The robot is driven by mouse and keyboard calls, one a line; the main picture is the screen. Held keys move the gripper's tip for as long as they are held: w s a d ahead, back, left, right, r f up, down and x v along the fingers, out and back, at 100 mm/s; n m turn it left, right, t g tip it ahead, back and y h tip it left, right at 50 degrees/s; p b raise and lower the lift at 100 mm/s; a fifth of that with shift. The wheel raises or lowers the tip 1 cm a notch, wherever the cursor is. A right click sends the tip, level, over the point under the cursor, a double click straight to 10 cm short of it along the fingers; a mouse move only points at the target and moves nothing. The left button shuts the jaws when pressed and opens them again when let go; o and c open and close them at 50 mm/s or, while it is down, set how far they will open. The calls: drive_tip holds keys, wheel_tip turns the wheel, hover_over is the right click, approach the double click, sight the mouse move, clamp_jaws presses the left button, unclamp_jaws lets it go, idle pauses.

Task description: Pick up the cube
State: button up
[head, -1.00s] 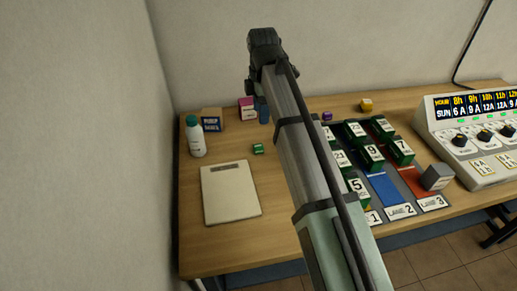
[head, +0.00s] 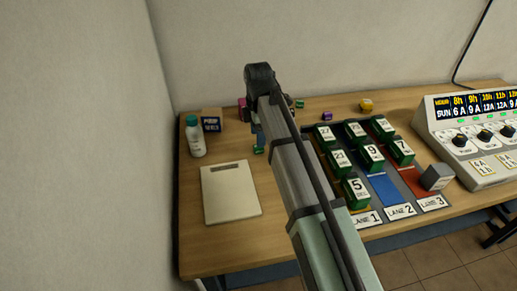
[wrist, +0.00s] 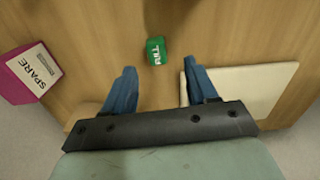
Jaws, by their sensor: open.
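A small green cube (head: 259,150) with white lettering lies on the wooden table, just behind the pale clipboard-like board. In the wrist view the cube (wrist: 155,50) is ahead of my fingertips and between their lines, with nothing touching it. My gripper (wrist: 160,76) has two blue fingers spread apart with nothing between them. In the head view my gripper (head: 257,134) is mostly hidden by my arm; a bit of blue finger shows just behind the cube. I cannot tell its exact height above the table.
A magenta box marked SPARE (wrist: 32,72) is left of my gripper. The pale board (wrist: 255,88) is at the right. A bottle (head: 195,137), a purple cube (head: 327,115), a yellow cube (head: 366,104) and a lane tray (head: 357,220) with several green blocks stand around.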

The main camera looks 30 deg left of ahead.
sight(259, 149)
drive_tip(key=f, duration=0.5)
drive_tip(key=shift+w, duration=0.2)
clamp_jaws()
drive_tip(key=shift+a, duration=0.1)
drive_tip(key=shift+r, duration=0.15)
